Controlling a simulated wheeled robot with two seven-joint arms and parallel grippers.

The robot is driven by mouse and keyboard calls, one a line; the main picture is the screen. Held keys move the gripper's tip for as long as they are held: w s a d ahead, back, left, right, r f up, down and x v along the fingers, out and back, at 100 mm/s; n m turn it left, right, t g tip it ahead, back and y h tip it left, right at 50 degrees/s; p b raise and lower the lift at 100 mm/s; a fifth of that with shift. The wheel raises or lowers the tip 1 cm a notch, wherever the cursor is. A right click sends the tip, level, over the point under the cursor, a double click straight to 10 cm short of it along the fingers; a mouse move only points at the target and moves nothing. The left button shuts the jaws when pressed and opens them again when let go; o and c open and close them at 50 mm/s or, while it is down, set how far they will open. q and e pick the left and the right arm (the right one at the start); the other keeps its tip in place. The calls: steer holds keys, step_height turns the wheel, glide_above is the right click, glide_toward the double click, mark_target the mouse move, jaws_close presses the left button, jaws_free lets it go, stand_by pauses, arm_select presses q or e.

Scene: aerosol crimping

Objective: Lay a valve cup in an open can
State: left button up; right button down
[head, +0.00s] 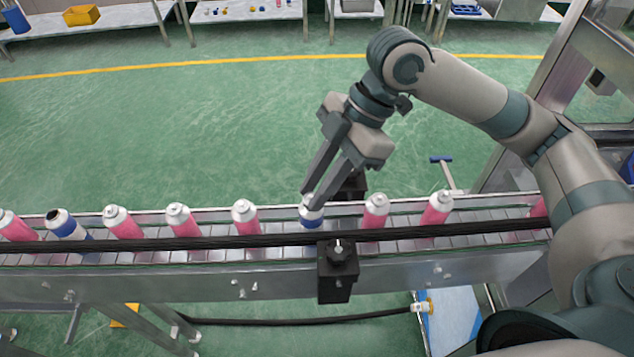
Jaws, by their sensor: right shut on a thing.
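My right gripper (312,197) reaches down from the upper right to the top of a blue-and-white can (311,217) on the conveyor. It is shut on a small pale valve cup, mostly hidden between the fingertips at the can's mouth. I cannot tell whether the cup touches the can. Another blue-and-white can (66,225), with a dark open top, stands near the left end. My left gripper is out of view.
Several pink cans with pale tops, such as one (244,214) left of the gripper and one (375,210) right of it, stand on the conveyor (200,266). A black rail (180,243) runs along its front, with a black block (337,272) below the gripper.

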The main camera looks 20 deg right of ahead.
steer(key=shift+p, duration=0.45)
stand_by(0.8)
stand_by(0.3)
steer(key=c, duration=0.9)
jaws_free()
